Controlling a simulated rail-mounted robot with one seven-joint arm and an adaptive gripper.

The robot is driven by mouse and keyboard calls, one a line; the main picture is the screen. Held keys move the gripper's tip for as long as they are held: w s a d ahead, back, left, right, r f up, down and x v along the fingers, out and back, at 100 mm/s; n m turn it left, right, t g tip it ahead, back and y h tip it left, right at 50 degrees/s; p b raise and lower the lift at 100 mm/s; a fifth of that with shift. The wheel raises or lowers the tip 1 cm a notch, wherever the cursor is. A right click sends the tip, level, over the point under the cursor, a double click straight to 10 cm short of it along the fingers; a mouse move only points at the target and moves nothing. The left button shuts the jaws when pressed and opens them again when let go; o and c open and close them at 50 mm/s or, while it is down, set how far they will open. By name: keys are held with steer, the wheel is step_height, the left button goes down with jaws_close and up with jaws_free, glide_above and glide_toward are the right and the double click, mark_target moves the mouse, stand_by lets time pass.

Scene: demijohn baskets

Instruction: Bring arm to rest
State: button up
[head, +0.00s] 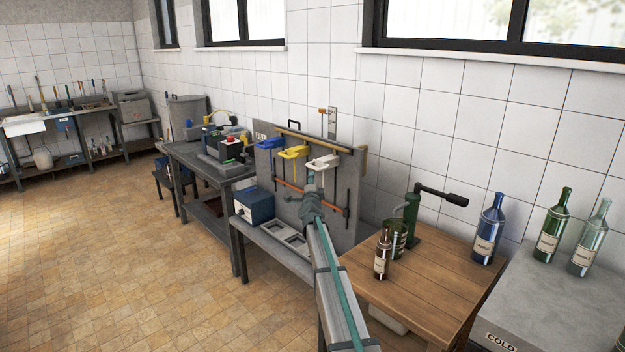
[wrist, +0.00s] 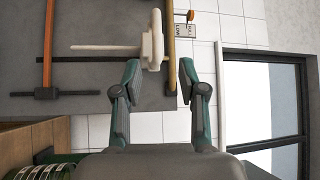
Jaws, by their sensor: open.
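My arm reaches from the bottom of the head view towards the grey tool board (head: 350,205). My gripper (head: 313,180) is at its far end, in front of the board, small in this view. In the wrist view my gripper (wrist: 159,76) has its two green fingers spread apart with nothing between them. A white clamp (head: 324,161) hangs on the board just above my gripper. It also shows in the wrist view (wrist: 153,46), beyond the fingertips. I cannot tell the exact gap between it and the fingers.
Yellow (head: 293,152) and blue (head: 268,144) clamps hang to the left. A blue box (head: 254,205) stands on the bench below. A wooden table (head: 425,285) at right carries a green corking device (head: 411,215) and bottles. The tiled floor (head: 120,260) at left is clear.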

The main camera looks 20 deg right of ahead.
stand_by(0.3)
